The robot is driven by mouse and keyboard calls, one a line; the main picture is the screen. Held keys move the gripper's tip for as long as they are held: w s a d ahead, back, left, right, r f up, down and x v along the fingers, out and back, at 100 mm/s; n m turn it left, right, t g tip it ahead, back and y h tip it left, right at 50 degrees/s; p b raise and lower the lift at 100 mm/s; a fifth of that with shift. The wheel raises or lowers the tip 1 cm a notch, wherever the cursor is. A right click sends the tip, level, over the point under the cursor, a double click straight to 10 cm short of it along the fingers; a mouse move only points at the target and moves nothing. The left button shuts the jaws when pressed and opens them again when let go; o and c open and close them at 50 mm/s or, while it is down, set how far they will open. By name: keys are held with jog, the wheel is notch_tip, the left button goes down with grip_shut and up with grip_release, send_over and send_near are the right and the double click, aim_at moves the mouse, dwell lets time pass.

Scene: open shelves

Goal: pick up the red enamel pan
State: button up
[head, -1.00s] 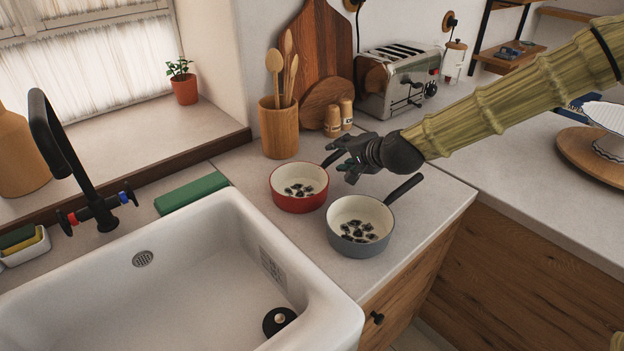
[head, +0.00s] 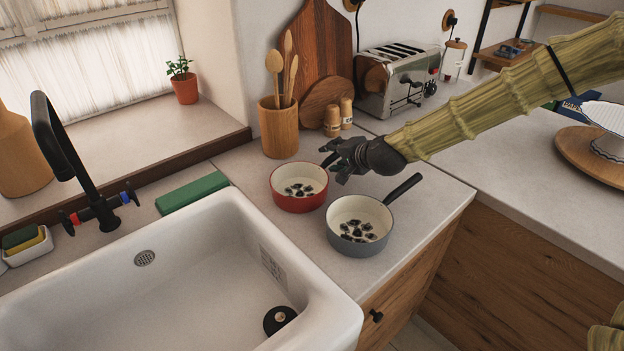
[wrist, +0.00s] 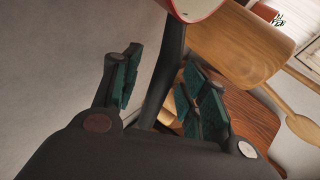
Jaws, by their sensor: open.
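The red enamel pan (head: 298,203) stands on the worktop beside the sink, with a pale inside and several dark pieces in it. In the head view my gripper (head: 331,155) is at its dark handle, which is partly hidden by the fingers. In the wrist view my gripper (wrist: 155,90) is open, with teal pads on both sides. The black handle (wrist: 166,75) runs between the fingers there, and the red rim (wrist: 201,12) shows at the top edge. I cannot tell whether a pad touches the handle.
A grey pan (head: 359,226) with a black handle stands close in front, to the right. A utensil pot (head: 279,128), two shakers (head: 333,122) and a toaster (head: 396,82) stand behind. The white sink (head: 190,270) lies to the left.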

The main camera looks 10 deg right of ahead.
grip_shut()
jog(key=shift+w+r, duration=0.1)
jog(key=shift+r, duration=0.05)
